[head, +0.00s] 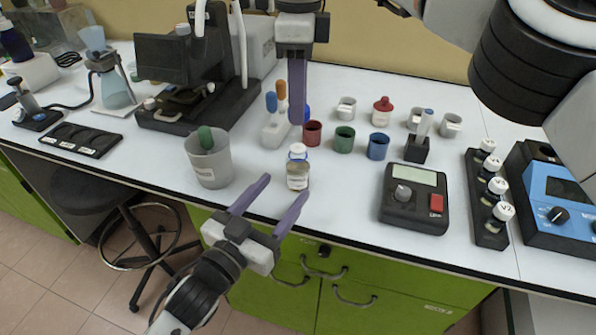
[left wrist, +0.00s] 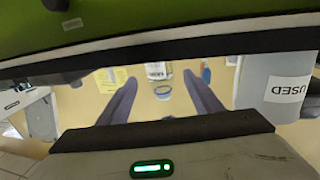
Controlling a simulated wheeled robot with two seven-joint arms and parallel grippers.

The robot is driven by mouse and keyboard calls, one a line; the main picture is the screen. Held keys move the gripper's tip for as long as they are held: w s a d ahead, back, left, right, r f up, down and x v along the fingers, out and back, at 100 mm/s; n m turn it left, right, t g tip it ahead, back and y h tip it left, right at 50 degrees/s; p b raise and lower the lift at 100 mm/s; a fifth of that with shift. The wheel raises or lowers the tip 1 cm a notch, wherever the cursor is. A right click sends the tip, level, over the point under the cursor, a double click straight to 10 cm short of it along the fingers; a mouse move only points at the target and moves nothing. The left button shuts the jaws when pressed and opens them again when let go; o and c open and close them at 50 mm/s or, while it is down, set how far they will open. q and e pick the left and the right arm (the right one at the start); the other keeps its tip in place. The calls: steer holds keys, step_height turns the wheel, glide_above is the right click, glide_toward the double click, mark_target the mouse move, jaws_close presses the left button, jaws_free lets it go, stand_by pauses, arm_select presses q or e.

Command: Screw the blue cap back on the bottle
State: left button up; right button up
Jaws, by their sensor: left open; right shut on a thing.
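The small bottle (head: 298,175) stands upright near the front edge of the table, with a pale label and a white and blue neck. My left gripper (head: 285,190) is open, its purple fingers pointing at the bottle from the front, apart from it. In the left wrist view the bottle (left wrist: 156,71) shows upside down between the fingers (left wrist: 160,76). My right gripper (head: 297,118) points down above and behind the bottle, shut on what seems to be the blue cap (head: 307,115), mostly hidden by the fingers.
A grey beaker (head: 207,170) with a green-topped item stands left of the bottle; its "USED" label shows in the left wrist view (left wrist: 287,90). A tool rack (head: 277,132) and red, green and blue cups (head: 344,140) stand behind. A black meter (head: 414,200) is at right.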

mark_target(292, 178)
arm_select(q)
steer(key=x, duration=0.7)
steer(key=shift+w+d, duration=0.15)
steer(key=shift+d, duration=0.05)
jaws_close()
arm_select(e)
steer(key=shift+f, duration=2.5)
steer(key=shift+f, duration=0.9)
steer(key=shift+a+f, duration=0.1)
steer(key=shift+f, duration=0.45)
